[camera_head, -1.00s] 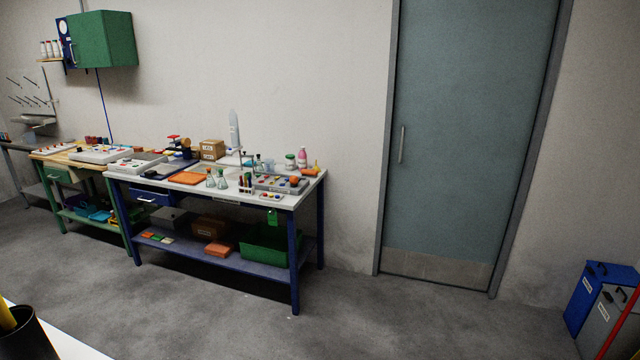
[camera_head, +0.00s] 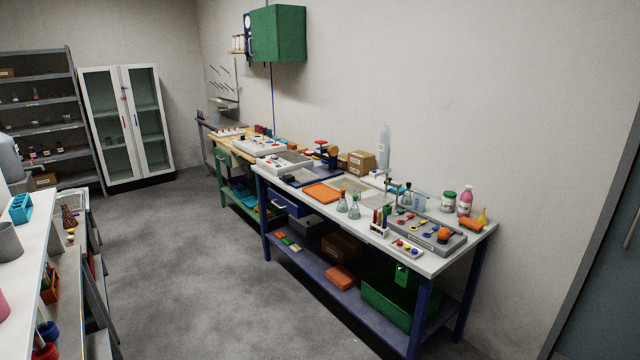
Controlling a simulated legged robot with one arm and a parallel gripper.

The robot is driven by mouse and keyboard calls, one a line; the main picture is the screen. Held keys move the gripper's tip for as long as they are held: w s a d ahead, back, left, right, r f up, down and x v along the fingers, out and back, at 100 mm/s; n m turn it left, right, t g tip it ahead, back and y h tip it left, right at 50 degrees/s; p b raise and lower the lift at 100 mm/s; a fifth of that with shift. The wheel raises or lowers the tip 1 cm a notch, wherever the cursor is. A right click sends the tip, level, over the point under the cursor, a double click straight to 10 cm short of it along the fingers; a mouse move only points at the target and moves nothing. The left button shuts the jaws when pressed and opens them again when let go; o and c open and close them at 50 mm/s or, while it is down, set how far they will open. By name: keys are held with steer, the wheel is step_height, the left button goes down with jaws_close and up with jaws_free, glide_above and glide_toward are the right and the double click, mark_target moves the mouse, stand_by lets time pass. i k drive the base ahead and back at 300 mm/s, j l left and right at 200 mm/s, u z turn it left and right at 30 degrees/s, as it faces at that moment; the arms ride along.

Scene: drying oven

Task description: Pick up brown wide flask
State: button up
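A small dark brown, cone-shaped vessel (camera_head: 68,216) stands at the left, on a grey-white surface just beyond the white bench; it looks like a flask, but it is too small to be sure. Two conical flasks (camera_head: 354,208) with clear or greenish glass stand on the white-topped blue table (camera_head: 432,262). No other flask is clearly brown. My gripper is not in view.
A white bench (camera_head: 28,232) with a teal rack (camera_head: 20,208) runs along the left edge. Grey shelving (camera_head: 40,112) and a glass-door cabinet (camera_head: 126,125) stand at the back. The grey floor (camera_head: 190,270) between bench and tables is open.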

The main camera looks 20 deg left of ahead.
mark_target(69, 221)
steer(key=i+j+u, duration=0.25)
steer(key=i+u, duration=0.15)
steer(key=i+j+u, duration=0.1)
steer(key=i+u, duration=0.75)
steer(key=i+l+u, duration=0.3)
steer(key=i+u, duration=0.15)
steer(key=i+j+u, duration=0.3)
steer(key=i+j, duration=0.25)
steer(key=i+j+u, duration=0.25)
steer(key=i+j, duration=0.2)
steer(key=i, duration=0.1)
